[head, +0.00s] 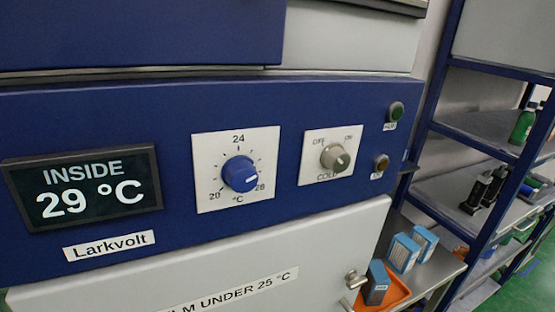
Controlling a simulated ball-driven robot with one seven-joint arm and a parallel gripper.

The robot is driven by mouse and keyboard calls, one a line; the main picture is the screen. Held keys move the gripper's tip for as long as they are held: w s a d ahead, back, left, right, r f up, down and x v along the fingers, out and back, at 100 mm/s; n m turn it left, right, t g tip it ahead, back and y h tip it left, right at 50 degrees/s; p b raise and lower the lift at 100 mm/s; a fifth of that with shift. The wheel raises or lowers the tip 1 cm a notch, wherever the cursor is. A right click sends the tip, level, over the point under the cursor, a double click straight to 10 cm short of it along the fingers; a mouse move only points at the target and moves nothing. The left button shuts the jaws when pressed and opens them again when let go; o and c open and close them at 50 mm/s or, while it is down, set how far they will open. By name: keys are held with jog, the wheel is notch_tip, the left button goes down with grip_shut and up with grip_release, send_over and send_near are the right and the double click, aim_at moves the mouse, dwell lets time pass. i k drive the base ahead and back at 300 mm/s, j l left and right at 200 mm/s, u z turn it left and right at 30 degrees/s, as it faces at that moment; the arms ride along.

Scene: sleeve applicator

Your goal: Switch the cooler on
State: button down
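The cooler's blue control panel (290,105) fills the left and middle of the head view. A grey rotary knob (335,157) sits on a white plate marked OFF at upper left, ON at upper right and COLD below. I cannot tell for sure which mark the knob points to. A blue temperature dial (240,174) to its left is marked 20, 24 and 28 °C, and its white line points to the lower right, near 28. A dark display (83,187) reads INSIDE 29 °C. My gripper is not in view.
A green button or lamp (396,111) and an amber one (381,163) sit at the panel's right edge. A white door (200,270) with a metal latch is below. Blue-framed shelves (475,150) with bottles stand right. An orange tray (398,291) and boxes lie low right.

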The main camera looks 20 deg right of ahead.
aim_at(334, 157)
jog(key=l+z, duration=0.1)
jog(key=l, duration=0.4)
jog(key=i+l+z, duration=0.1)
jog(key=l, duration=0.35)
jog(key=i+l+z, duration=0.1)
jog(key=l, duration=0.35)
